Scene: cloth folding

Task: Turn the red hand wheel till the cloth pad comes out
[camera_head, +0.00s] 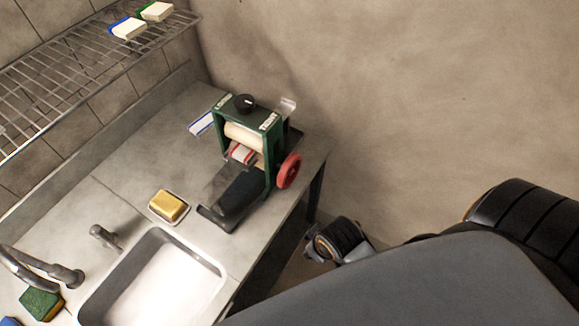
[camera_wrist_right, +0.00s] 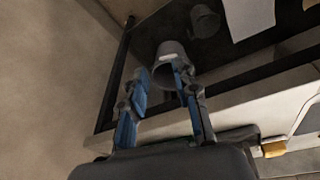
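The red hand wheel (camera_head: 288,171) is on the right side of a green wringer (camera_head: 271,140) standing on the counter. A cloth pad (camera_head: 241,153) with red and white stripes shows below the pale roller (camera_head: 244,137); part of it is hidden in the wringer. A dark tray (camera_head: 236,190) lies in front of the rollers. The end of my right arm is low beside the counter's right edge, apart from the wheel. In the right wrist view my right gripper (camera_wrist_right: 160,75) has its blue-padded fingers apart with nothing held. My left gripper is not in view.
A yellow sponge (camera_head: 169,205) in a dish and a sink (camera_head: 213,267) are near the wringer. A blue-striped white pad (camera_head: 201,123) lies behind it. A wire rack (camera_head: 75,60) hangs upper left. A grey cup (camera_wrist_right: 172,62) shows beyond my fingers.

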